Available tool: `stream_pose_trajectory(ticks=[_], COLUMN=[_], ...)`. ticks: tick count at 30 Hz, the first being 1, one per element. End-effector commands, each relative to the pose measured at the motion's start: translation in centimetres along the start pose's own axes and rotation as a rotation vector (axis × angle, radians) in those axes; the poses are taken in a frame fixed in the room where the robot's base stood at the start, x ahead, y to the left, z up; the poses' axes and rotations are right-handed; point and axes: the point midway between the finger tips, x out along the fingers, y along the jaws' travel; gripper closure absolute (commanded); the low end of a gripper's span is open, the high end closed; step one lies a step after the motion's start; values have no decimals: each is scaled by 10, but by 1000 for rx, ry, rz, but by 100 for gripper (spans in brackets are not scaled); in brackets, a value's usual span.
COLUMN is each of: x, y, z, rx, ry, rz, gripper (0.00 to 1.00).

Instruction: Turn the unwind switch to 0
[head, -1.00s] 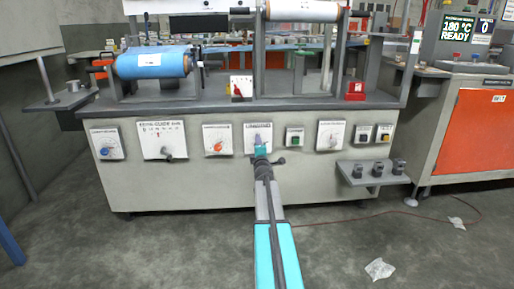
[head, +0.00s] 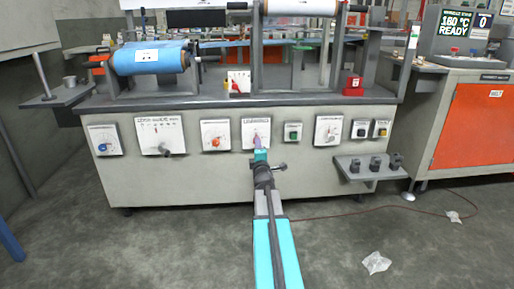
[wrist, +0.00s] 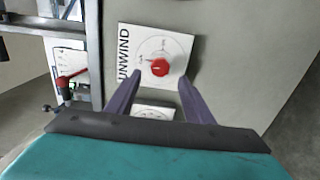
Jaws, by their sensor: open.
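The unwind switch is a red round knob (wrist: 159,67) on a white plate (wrist: 180,41) marked UNWIND, seen sideways in the wrist view. A pale mark shows near the knob's left side; the small dial labels are too small to read. In the head view the switch plate (head: 249,127) is on the machine's front, its knob mostly hidden by my gripper (head: 259,141). In the wrist view my gripper (wrist: 161,76) is open, its two purple fingers apart with the knob appearing between their tips. I cannot tell whether they touch it.
Other control plates flank it: an orange-knob one (head: 215,141) to the left, a green button (head: 293,132) and another dial (head: 328,130) to the right. A grey shelf (head: 350,165) juts out lower right. A red lever (wrist: 72,77) is above the switch.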

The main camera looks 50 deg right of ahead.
Motion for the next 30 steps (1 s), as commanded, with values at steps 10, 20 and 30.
stream_pose_trajectory(ticks=[10, 20, 30], x=[-34, -55, -58], y=[1, 1, 0], z=[0, 0, 0], rx=[0, 1, 0], ry=[0, 0, 0], rz=[1, 1, 1], gripper=[52, 52, 52])
